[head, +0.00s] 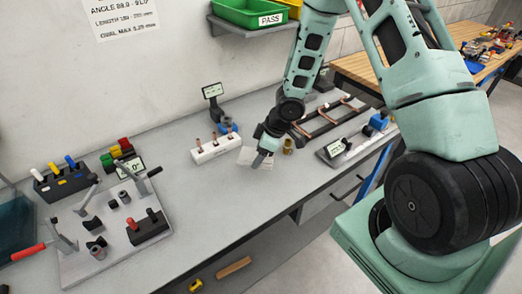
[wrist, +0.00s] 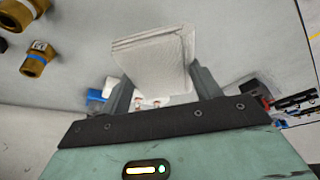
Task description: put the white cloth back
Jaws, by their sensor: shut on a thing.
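The white cloth (head: 252,157) is a folded pad in my gripper (head: 264,156), above the grey bench near its front middle in the head view. In the wrist view the white cloth (wrist: 155,50) stands out between the two fingers of my gripper (wrist: 160,85), which are shut on it. In the head view it is just right of and in front of a white block with copper pieces (head: 215,149). I cannot tell whether the cloth touches the bench.
A brass fitting (head: 288,146) stands right of my gripper. A dark rack with copper tubes (head: 330,118) lies behind it at right. A small display (head: 213,91) stands at the back. A fixture plate with clamps (head: 110,240) fills the left. Bare bench (head: 205,195) lies in front.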

